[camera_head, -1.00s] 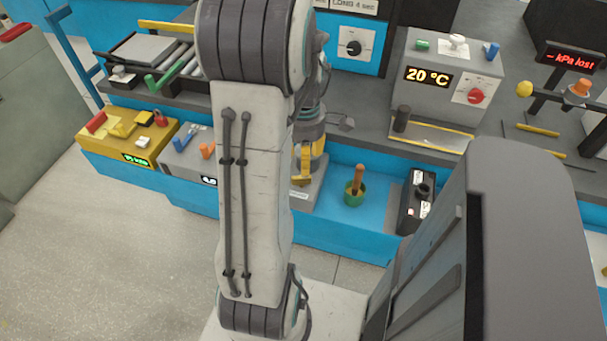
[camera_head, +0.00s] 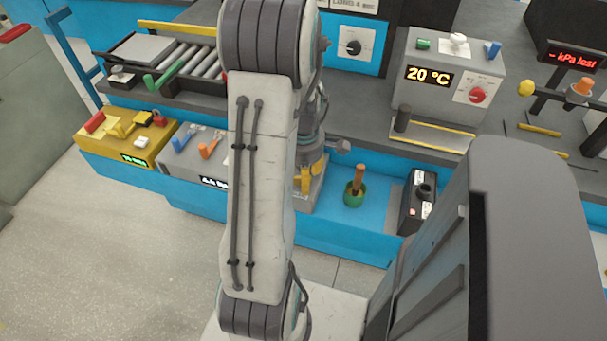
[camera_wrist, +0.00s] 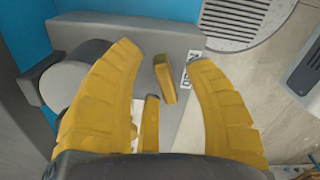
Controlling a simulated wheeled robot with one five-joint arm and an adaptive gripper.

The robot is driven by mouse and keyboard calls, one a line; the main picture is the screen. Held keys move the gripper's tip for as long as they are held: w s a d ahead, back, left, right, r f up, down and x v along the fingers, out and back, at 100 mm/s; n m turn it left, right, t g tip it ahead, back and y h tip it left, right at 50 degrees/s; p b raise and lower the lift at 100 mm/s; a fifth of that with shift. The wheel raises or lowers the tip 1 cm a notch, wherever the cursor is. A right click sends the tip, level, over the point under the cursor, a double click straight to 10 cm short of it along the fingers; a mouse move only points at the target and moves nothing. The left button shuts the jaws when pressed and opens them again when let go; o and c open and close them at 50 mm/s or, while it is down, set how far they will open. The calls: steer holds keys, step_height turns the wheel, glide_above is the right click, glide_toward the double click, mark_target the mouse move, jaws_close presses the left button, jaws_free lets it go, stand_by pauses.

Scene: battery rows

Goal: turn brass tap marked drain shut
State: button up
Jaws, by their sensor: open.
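In the wrist view, a brass-coloured tap handle (camera_wrist: 165,79) stands on a grey block (camera_wrist: 140,32). It lies between the spread yellow fingers of my gripper (camera_wrist: 162,56), nearer their tips, with a visible gap on both sides. A second brass-coloured piece (camera_wrist: 150,122) sits lower between the fingers. A white label (camera_wrist: 190,70) beside the handle is partly covered by the right finger, and I cannot read it fully. In the head view, my gripper (camera_head: 310,177) is over a grey block (camera_head: 304,203) on the blue shelf, largely hidden behind my arm.
Right of the gripper stand a green cup (camera_head: 354,199) with an orange-brown stick and a black box (camera_head: 417,202). To the left are a grey box (camera_head: 192,162) with levers and a yellow box (camera_head: 125,138). A grey counter (camera_head: 365,115) rises behind. Bare floor lies in front.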

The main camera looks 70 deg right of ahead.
steer(key=shift+c, duration=0.4)
jaws_close()
steer(key=m, duration=0.2)
steer(key=m+b, duration=0.1)
steer(key=m, duration=0.1)
steer(key=shift+s+a+m, duration=0.15)
steer(key=shift+m, duration=0.25)
steer(key=shift+o, duration=0.4)
jaws_free()
